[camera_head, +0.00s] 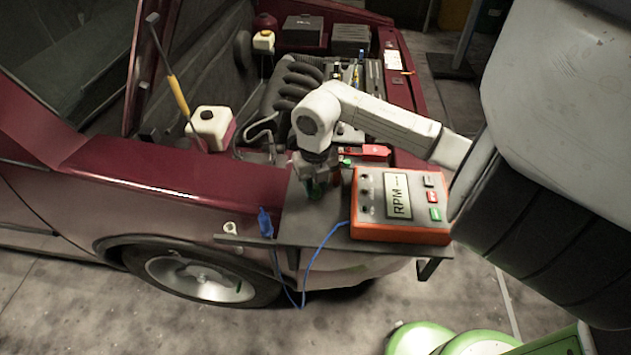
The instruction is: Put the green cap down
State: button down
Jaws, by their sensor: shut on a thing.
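My gripper (317,176) points down over the grey shelf at the car's front corner, left of the orange RPM box. It is shut on the green cap (316,188), which shows only as a small dark green patch below the fingers. The fingers hide most of the cap. I cannot tell whether the cap touches the shelf (300,222).
The orange RPM box (400,207) fills the shelf's right side. A blue cable (318,252) hangs from it to a blue clip (265,222). The open engine bay with a white reservoir (210,127) lies behind. A red part (376,151) sits behind the box.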

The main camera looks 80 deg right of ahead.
jog(key=shift+f, duration=0.1)
jog(key=shift+f+b, duration=0.15)
jog(key=shift+b, duration=0.15)
jog(key=c, duration=0.9)
grip_release()
